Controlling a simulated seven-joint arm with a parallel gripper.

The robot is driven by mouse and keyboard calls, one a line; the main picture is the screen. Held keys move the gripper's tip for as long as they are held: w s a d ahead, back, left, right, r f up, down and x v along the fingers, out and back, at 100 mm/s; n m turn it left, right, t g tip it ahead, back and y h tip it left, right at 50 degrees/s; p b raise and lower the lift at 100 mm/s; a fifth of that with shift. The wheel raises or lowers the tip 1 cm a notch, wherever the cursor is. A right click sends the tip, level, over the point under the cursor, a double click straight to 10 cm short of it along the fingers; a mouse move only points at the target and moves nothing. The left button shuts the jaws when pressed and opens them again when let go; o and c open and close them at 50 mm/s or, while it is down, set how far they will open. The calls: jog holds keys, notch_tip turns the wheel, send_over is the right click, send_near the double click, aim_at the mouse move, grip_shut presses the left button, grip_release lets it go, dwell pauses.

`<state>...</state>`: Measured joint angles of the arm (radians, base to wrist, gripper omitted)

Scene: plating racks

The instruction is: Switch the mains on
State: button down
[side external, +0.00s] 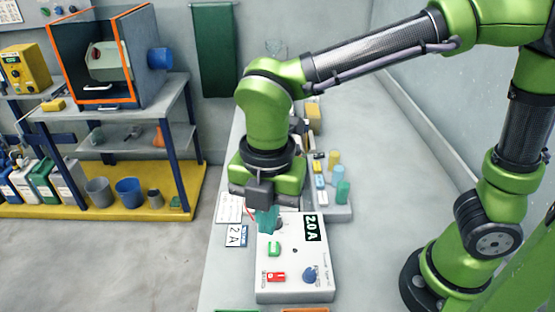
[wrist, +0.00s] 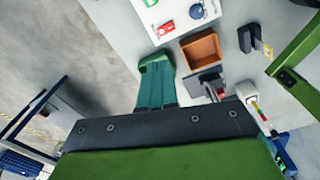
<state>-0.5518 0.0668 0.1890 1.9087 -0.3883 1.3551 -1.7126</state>
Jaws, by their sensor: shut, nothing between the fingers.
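A white power supply box (side external: 318,250) stands on the bench, with a lit display (side external: 311,228) reading 2.0 A. On its top face are a red switch (side external: 276,277), a green control (side external: 274,249) and a blue knob (side external: 310,275). The small lettering by the red switch is unreadable, and I cannot tell its on or off position. My gripper (side external: 266,222) has teal fingers, shut and empty, over the far left part of the box, apart from the red switch. The wrist view shows the fingers (wrist: 157,64), the red switch (wrist: 167,28) and the blue knob (wrist: 198,12).
A card marked 2 A (side external: 236,236) lies left of the box. A grey tray (side external: 340,212) with small coloured items stands behind it. In the wrist view, an orange-brown open box (wrist: 202,48) sits beside the supply. A shelf unit (side external: 190,110) stands across the floor.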

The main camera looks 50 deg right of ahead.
aim_at(271, 276)
jog(key=shift+d+r+n, duration=0.1)
jog(key=shift+r+n, duration=0.1)
jog(key=shift+n, duration=0.6)
jog(key=shift+d+r+n, duration=0.1)
jog(key=shift+r+n, duration=0.05)
jog(key=shift+n, duration=0.65)
notch_tip(271, 276, down, 14)
jog(key=shift+f, duration=0.1)
